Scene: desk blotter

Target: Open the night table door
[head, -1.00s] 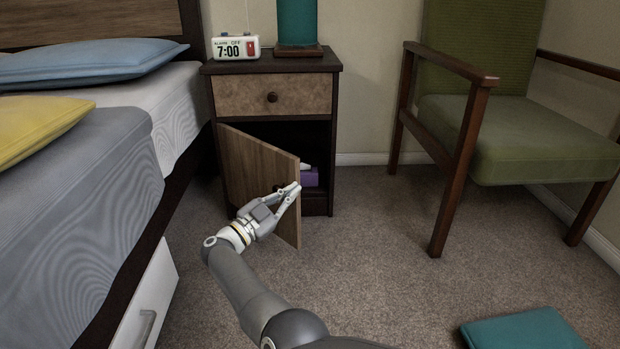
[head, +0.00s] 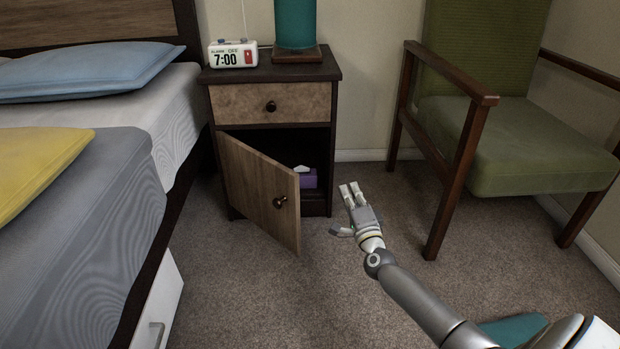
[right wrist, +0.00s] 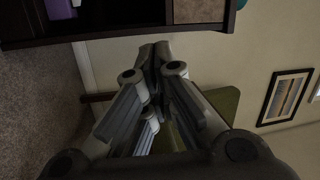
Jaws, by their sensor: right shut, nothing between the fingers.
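The night table (head: 334,110) stands between the bed and the green chair. Its wooden door (head: 255,185) is hinged on the left and stands part-way open, with its round dark knob (head: 280,202) facing the room. Inside the compartment there is a purple box (head: 308,179) with a white top. My right gripper (head: 351,190) is to the right of the door, apart from it and from the knob, in front of the night table's right side. Its fingers are shut and empty, as the right wrist view (right wrist: 154,60) also shows. My left gripper is out of view.
The bed (head: 90,230) is on the left, close to the door's hinge side. A green armchair (head: 540,140) stands on the right. An alarm clock (head: 233,54) and a teal lamp (head: 295,25) are on top. The carpet in front is clear.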

